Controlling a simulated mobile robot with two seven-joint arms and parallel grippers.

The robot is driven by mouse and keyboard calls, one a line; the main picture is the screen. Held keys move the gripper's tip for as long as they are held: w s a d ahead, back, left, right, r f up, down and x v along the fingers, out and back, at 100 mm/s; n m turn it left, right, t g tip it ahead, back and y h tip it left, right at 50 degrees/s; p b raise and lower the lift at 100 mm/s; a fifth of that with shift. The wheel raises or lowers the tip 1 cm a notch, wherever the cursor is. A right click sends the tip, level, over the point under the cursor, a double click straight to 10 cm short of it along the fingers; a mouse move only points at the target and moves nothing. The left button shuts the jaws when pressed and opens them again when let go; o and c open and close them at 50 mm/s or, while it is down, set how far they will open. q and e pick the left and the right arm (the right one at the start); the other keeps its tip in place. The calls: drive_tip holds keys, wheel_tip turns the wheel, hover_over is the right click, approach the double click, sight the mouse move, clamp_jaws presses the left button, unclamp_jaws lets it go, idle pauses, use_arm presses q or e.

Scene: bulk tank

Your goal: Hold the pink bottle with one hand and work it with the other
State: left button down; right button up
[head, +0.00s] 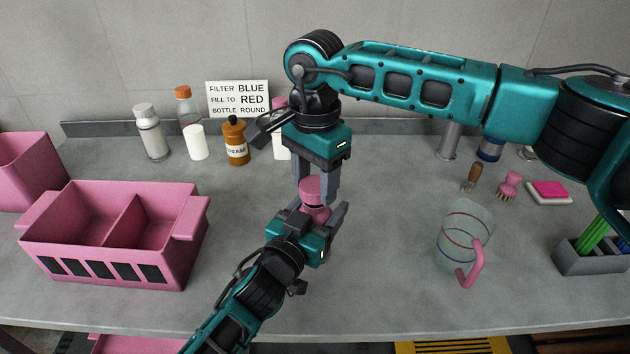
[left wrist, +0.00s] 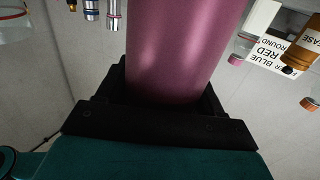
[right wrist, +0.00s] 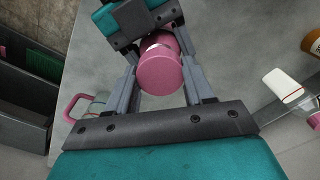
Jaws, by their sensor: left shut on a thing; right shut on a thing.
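The pink bottle (head: 318,213) is in the middle of the head view, above the counter. My left gripper (head: 322,222) is shut around its body from below; the body fills the middle of the left wrist view (left wrist: 182,50). My right gripper (head: 314,188) comes down from above and is shut on the bottle's pink cap (head: 310,186). In the right wrist view the round cap (right wrist: 159,72) sits between the right fingers, with a silvery neck band behind it and the left gripper beyond. Much of the bottle is hidden by the grippers.
A pink two-part caddy (head: 115,272) stands at the left. A clear jug (head: 462,225) with a pink handle is at the right, near brushes (head: 510,184) and a sponge (head: 549,190). Several bottles and a sign (head: 239,97) line the back.

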sight(315, 184)
drive_tip(key=shift+r, duration=0.1)
drive_tip(key=shift+r, duration=1.9)
use_arm(q)
drive_tip(key=shift+c, duration=0.4)
unclamp_jaws()
